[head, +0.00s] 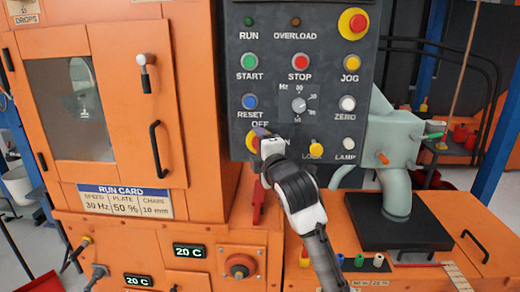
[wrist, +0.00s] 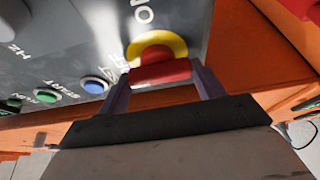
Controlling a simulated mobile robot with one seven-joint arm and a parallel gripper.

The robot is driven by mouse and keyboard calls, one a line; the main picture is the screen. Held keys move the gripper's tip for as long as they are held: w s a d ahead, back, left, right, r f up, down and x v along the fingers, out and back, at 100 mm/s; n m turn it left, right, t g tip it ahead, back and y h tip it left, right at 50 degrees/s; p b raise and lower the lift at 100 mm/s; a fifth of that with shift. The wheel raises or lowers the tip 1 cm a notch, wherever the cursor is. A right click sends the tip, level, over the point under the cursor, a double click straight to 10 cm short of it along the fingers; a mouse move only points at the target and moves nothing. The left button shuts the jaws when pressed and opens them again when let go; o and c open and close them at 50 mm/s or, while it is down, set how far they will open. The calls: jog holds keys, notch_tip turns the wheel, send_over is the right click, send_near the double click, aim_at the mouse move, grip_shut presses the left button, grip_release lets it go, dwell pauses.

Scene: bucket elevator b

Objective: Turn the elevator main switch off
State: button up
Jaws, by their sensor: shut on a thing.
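The main switch (head: 251,140) sits at the lower left of the dark control panel, with OFF printed above it and part of ON to its right. It has a yellow round plate, and my gripper covers most of it in the head view. In the wrist view the switch's yellow plate (wrist: 158,44) shows with a red handle (wrist: 160,72) across it. My gripper (head: 263,134) is at the switch, its fingers (wrist: 160,78) on either side of the red handle, shut on it. Where the handle points is hard to tell.
Above the switch is the blue RESET button (head: 250,101). The Hz dial (head: 299,105) is above right and the yellow LOCK knob (head: 316,148) to the right. A red emergency button (head: 353,23) is at top right. The orange cabinet (head: 150,110) stands close left.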

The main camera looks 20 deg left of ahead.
dwell(0.3)
jog(key=o, duration=1)
jog(key=shift+c, duration=0.2)
jog(key=b+v, duration=0.2)
jog(key=v, duration=1.2)
jog(key=shift+a+r, duration=0.1)
jog(key=shift+a, duration=0.05)
